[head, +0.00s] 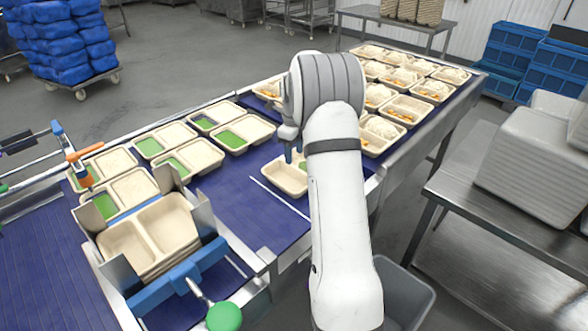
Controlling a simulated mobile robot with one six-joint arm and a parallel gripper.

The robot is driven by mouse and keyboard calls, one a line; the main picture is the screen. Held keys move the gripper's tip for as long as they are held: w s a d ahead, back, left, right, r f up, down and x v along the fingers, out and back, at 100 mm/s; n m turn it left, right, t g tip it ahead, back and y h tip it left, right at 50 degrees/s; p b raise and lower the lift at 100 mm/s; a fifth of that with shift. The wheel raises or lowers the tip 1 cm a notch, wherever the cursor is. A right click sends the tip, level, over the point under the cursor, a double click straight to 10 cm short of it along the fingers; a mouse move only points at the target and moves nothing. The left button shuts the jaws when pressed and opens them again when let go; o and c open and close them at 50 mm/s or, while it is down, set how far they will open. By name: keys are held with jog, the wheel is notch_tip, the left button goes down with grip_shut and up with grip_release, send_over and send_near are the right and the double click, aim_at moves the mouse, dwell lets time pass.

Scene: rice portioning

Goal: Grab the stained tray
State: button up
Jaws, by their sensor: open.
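A beige two-compartment tray (283,180) lies just below the fingertips. My arm covers its right part, and a bit of green shows in its far compartment. I cannot tell whether the fingers touch its rim. Several similar trays with green in one compartment, such as this tray (203,157), stand in two rows to the left. I cannot make out clearly which tray is stained.
A stack of empty trays (165,228) sits in a metal holder at the front left. Trays with white and orange food (408,110) fill the belt beyond my arm. A grey bin (420,290) stands below right, near a steel table (455,215). Bare belt lies left of the gripper.

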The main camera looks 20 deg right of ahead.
jog(key=w+d+f+m, duration=0.1)
jog(key=d+f+m, duration=0.1)
jog(key=f, duration=0.1)
jog(key=shift+w+d+m, duration=0.15)
jog(key=shift+w+m, duration=0.2)
jog(key=shift+m, duration=0.05)
jog(key=f+p, duration=0.1)
jog(key=f, duration=0.4)
jog(key=f+p, duration=0.1)
jog(key=f, duration=0.1)
jog(key=shift+w+f+p, duration=0.15)
jog(key=shift+w+p, duration=0.15)
jog(key=shift+c, duration=0.4)
grip_shut()
